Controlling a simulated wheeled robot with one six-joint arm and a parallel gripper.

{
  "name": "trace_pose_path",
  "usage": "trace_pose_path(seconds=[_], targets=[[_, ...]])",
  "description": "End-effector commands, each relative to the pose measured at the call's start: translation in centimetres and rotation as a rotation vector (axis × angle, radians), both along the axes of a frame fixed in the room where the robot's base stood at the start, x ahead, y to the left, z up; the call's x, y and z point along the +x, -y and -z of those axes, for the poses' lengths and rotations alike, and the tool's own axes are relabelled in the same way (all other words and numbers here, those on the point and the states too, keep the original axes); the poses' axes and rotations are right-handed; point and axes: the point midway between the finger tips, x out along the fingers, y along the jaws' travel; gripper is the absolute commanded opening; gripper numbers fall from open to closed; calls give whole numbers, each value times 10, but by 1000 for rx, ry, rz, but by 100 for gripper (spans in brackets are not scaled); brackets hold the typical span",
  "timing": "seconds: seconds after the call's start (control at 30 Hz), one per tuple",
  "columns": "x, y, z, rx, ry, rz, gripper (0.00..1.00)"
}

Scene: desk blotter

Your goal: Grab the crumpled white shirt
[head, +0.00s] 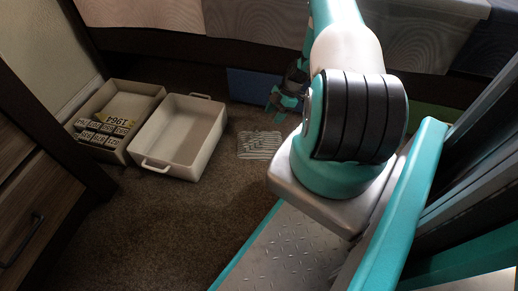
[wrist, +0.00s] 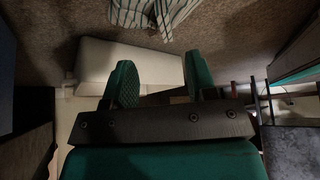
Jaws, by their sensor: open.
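A crumpled white cloth with grey-green stripes, seemingly the shirt (head: 260,145), lies flat on the brown carpet, right of the white bin in the head view. In the wrist view the striped shirt (wrist: 150,14) shows at the top edge, partly cut off. My gripper (head: 283,103) is beyond the shirt and a little to its right in the head view. In the wrist view my gripper (wrist: 160,80) is open, its two teal fingers apart with nothing between them. It does not touch the shirt.
A white bin (head: 155,150) with handles stands empty on the carpet. Beside it another bin (head: 72,122) holds several number plates. A blue panel (head: 248,86) is behind my gripper. A wooden drawer unit (head: 30,205) stands at left. Carpet around the shirt is clear.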

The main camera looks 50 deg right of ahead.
Motion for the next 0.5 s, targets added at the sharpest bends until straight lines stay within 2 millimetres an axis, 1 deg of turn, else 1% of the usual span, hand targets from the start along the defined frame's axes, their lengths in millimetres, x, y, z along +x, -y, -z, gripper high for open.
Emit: trace_pose_path(seconds=[0.03, 0.2, 0.3, 0.5], targets=[[3, -7, 18, 1, -1, -2, 52], [9, -22, 46, 1, -2, -1, 52], [12, -28, 55, 0, 0, 0, 52], [13, -33, 61, 0, 0, 1, 52]])
